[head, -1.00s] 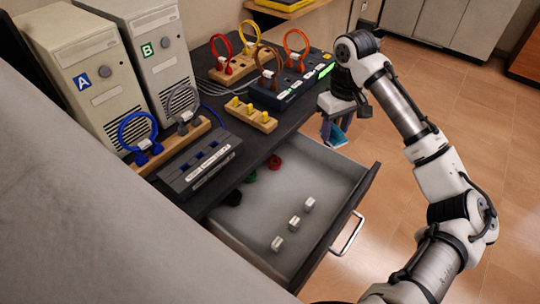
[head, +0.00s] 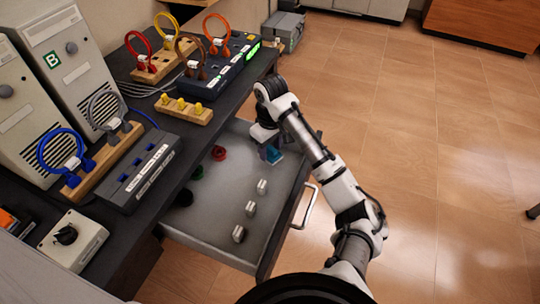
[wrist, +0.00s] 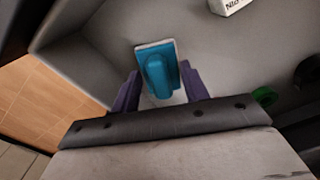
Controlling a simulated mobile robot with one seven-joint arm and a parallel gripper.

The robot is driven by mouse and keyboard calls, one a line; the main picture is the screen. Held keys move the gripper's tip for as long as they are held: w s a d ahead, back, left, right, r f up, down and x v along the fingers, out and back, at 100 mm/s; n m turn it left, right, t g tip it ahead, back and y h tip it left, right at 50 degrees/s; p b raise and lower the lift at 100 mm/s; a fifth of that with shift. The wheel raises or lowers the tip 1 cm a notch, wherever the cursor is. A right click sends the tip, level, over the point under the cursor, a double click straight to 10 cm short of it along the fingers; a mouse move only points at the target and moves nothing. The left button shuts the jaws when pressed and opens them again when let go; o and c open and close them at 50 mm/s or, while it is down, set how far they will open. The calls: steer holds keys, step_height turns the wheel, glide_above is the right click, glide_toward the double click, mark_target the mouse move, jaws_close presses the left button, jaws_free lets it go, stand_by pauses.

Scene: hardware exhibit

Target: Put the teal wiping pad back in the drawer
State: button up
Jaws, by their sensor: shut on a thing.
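The teal wiping pad (wrist: 158,72) is between the two purple fingers of my gripper (wrist: 160,88) in the wrist view. It also shows as a small teal patch in the head view (head: 274,155), below my gripper (head: 268,150). My gripper is shut on the pad. The open drawer (head: 225,225) is under the dark bench top, and its grey floor lies beneath the pad. The pad is over the far right part of the drawer; I cannot tell whether it touches the floor.
In the drawer lie several small white blocks (head: 250,208), a red ring (head: 219,153), a green ring (head: 197,172) and a dark round piece. The drawer's front handle (head: 306,207) sticks out to the right. Cable racks and computer towers (head: 70,60) crowd the bench.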

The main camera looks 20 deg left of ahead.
mark_target(270, 155)
step_height(270, 155, down, 4)
steer(key=shift+r, duration=0.25)
steer(key=o, duration=0.9)
step_height(270, 155, up, 12)
steer(key=shift+r+p, duration=0.1)
steer(key=shift+p, duration=0.55)
